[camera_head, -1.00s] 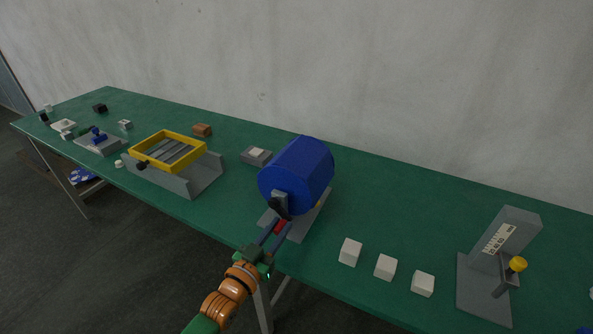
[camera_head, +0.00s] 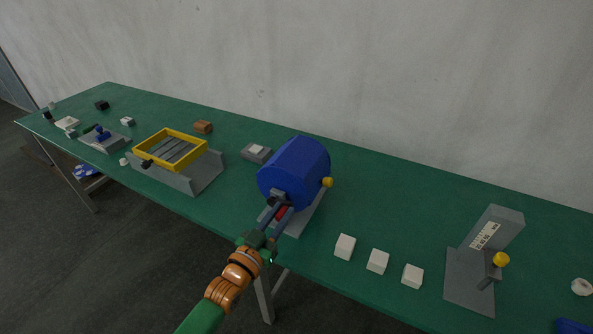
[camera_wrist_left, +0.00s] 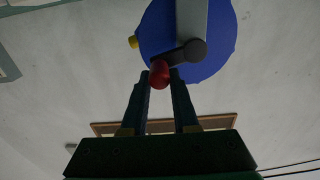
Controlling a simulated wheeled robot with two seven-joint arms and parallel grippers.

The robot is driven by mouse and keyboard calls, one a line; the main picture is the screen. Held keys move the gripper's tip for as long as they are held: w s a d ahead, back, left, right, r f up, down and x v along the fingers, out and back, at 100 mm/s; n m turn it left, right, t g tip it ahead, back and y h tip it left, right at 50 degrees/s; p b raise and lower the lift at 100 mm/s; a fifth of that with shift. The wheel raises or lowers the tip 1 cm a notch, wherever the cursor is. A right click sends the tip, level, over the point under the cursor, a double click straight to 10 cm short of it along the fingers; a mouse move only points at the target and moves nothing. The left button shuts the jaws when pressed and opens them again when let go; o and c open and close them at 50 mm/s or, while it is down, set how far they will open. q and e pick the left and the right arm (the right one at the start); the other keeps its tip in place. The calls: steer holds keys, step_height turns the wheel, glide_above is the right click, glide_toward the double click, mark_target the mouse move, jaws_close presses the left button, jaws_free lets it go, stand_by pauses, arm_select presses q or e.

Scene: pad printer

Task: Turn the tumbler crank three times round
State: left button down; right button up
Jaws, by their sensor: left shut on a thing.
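The tumbler is a blue drum (camera_head: 293,172) on a grey base (camera_head: 303,221) near the table's front edge. Its crank is a dark arm with a red handle (camera_head: 282,213). In the left wrist view the crank arm (camera_wrist_left: 180,53) runs from a dark hub down-left to the red handle (camera_wrist_left: 159,74). My left gripper (camera_head: 280,208) reaches in from the front. Its fingers are shut on the red handle, one either side, as the left wrist view (camera_wrist_left: 160,76) shows. A yellow knob (camera_head: 327,182) sticks out at the drum's right side. My right gripper is not in view.
A yellow frame (camera_head: 170,149) on a grey stand is left of the drum. White blocks (camera_head: 378,261) stand to the right, before a grey device with a yellow knob (camera_head: 501,260). A grey box (camera_head: 256,153) sits behind.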

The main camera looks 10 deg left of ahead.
arm_select(q)
steer(key=shift+w+a+r+p, duration=0.1)
steer(key=shift+a+r+p, duration=0.05)
steer(key=shift+r+p, duration=0.35)
steer(key=shift+w+a+r+p, duration=0.1)
steer(key=shift+a+r+p, duration=0.05)
steer(key=shift+r+p, duration=0.35)
steer(key=shift+s, duration=0.15)
steer(key=shift+a+f, duration=0.2)
steer(key=shift+a, duration=0.05)
steer(key=shift+w+a+r+p, duration=0.35)
steer(key=shift+a+r+p, duration=0.1)
steer(key=shift+a+r, duration=0.3)
steer(key=c, duration=1.4)
jaws_free()
steer(key=shift+d, duration=0.1)
steer(key=o, duration=0.7)
